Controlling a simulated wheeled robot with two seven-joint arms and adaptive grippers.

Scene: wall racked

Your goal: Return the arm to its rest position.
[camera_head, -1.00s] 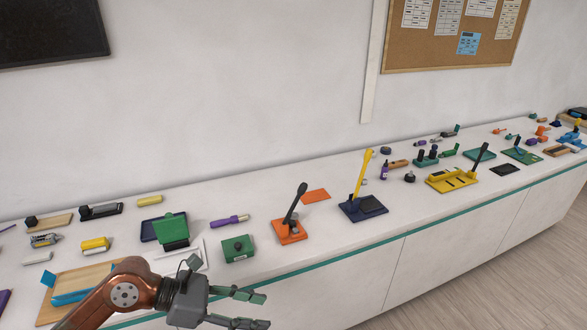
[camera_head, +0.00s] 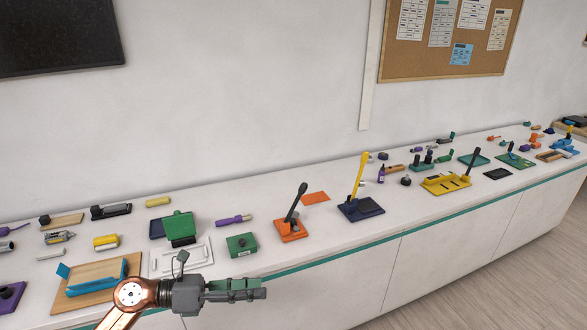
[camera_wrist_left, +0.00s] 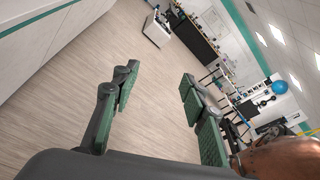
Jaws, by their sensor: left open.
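My left gripper (camera_head: 238,290) is in front of the counter's front edge, low in the head view, with its fingers pointing right. In the left wrist view its two green-padded fingers (camera_wrist_left: 160,100) stand apart with nothing between them. My copper-coloured left forearm comes in from the bottom left of the head view. My right gripper is not in any view.
The long white counter (camera_head: 330,222) holds a green block (camera_head: 241,245), an orange lever base (camera_head: 292,228), a blue base with a yellow lever (camera_head: 360,208) and a wooden board (camera_head: 75,292). The floor (camera_wrist_left: 95,60) in front is clear.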

